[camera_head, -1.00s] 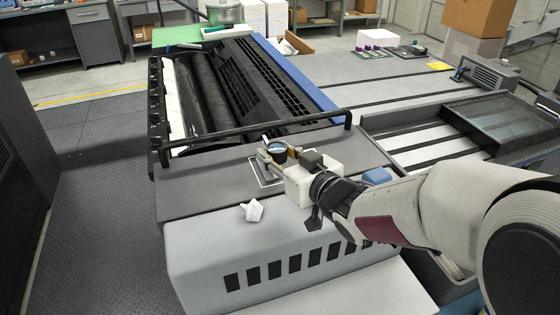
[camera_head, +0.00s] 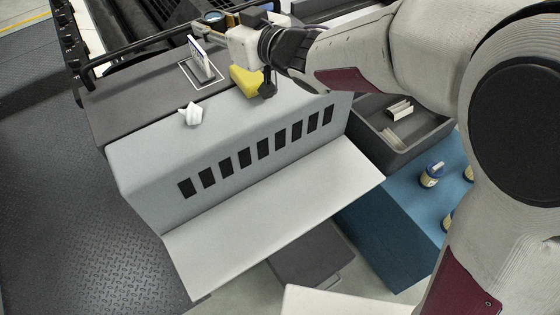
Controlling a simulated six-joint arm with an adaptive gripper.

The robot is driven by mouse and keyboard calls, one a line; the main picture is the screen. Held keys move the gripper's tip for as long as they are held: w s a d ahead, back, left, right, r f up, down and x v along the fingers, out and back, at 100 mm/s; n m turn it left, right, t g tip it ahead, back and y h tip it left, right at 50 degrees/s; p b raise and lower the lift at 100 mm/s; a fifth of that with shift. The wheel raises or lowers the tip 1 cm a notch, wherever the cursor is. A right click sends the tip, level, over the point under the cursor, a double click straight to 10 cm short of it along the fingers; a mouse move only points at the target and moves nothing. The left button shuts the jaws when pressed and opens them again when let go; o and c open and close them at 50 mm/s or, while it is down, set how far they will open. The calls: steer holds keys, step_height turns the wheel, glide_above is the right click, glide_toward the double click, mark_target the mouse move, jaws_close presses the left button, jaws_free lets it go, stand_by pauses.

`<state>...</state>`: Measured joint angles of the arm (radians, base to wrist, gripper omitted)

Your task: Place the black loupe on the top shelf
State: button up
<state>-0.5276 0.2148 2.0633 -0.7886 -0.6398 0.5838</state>
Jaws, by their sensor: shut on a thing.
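The black loupe (camera_head: 213,17), a dark ring with a bluish lens, is near the top edge of the view. My gripper (camera_head: 222,23) is shut on it and holds it up, apart from the white outlined square (camera_head: 188,73) on the grey machine top. I cannot tell which surface is the top shelf. A pale flat ledge (camera_head: 270,220) juts out below the slotted grey front.
A small white-and-blue card (camera_head: 200,60) stands in the outlined square. A crumpled white paper (camera_head: 190,115) and a yellow object (camera_head: 246,81) are on the machine. A dark tray (camera_head: 400,135) and blue surface (camera_head: 400,205) with several small jars lie to the right.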

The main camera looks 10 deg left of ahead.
steer(key=w+d+r, duration=0.1)
steer(key=w+d, duration=0.1)
steer(key=d, duration=0.6)
glide_above(338, 180)
step_height(338, 180, down, 29)
steer(key=shift+r, duration=0.2)
stand_by(0.9)
steer(key=shift+f, duration=0.1)
stand_by(0.4)
steer(key=shift+f, duration=2.8)
steer(key=shift+f, duration=0.15)
steer(key=shift+f, duration=1.95)
steer(key=shift+f, duration=0.15)
